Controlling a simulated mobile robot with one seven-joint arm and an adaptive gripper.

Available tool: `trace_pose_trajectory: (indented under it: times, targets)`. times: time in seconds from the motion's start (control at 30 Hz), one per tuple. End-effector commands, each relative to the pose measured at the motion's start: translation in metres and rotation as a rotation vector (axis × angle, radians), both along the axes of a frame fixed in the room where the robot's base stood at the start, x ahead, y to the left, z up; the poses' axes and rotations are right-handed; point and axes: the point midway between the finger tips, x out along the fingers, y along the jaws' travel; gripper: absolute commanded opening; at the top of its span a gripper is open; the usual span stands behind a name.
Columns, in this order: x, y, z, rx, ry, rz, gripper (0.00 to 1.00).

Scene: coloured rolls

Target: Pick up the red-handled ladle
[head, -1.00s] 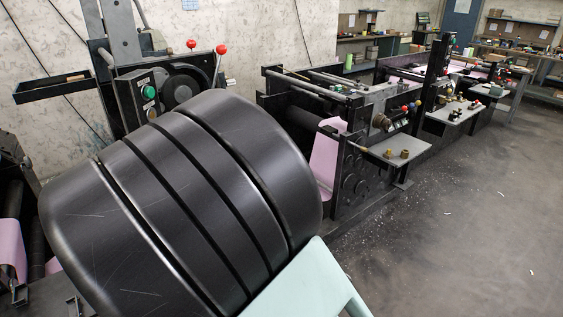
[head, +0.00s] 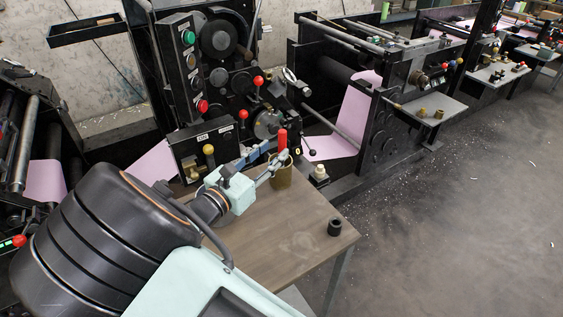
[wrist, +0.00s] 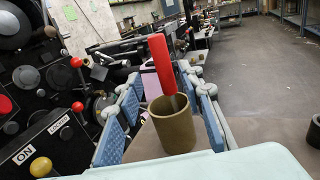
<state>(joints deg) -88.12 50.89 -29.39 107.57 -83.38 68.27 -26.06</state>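The ladle's red handle (head: 282,140) stands upright out of an olive-brown cup (head: 281,174) on the wooden table. The ladle's lower part is hidden inside the cup. My gripper (head: 269,160) is at the cup from the left, with its fingers spread. In the wrist view the red handle (wrist: 161,62) and the cup (wrist: 172,126) show between the two blue-padded fingers of my gripper (wrist: 168,92). One finger is on each side, and gaps show between the pads and the handle. I cannot tell if a finger touches the cup.
The wooden table (head: 300,222) has a short black ring-like cylinder (head: 335,227) near its right corner. A black control box (head: 205,147) with a yellow knob stands close behind my arm. Black machinery with red knobs lies beyond. The table's middle is clear.

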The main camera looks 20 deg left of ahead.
Motion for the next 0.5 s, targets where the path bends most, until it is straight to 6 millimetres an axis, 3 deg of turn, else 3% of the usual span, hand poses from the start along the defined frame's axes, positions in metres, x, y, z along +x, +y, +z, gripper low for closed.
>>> trace_pose_trajectory:
  times: [0.23, 0.5]
  targets:
    - [0.033, -0.018, 0.005, -0.001, -0.001, -0.004, 0.35]
    - [0.04, -0.019, 0.003, 0.001, 0.0, -0.001, 0.35]
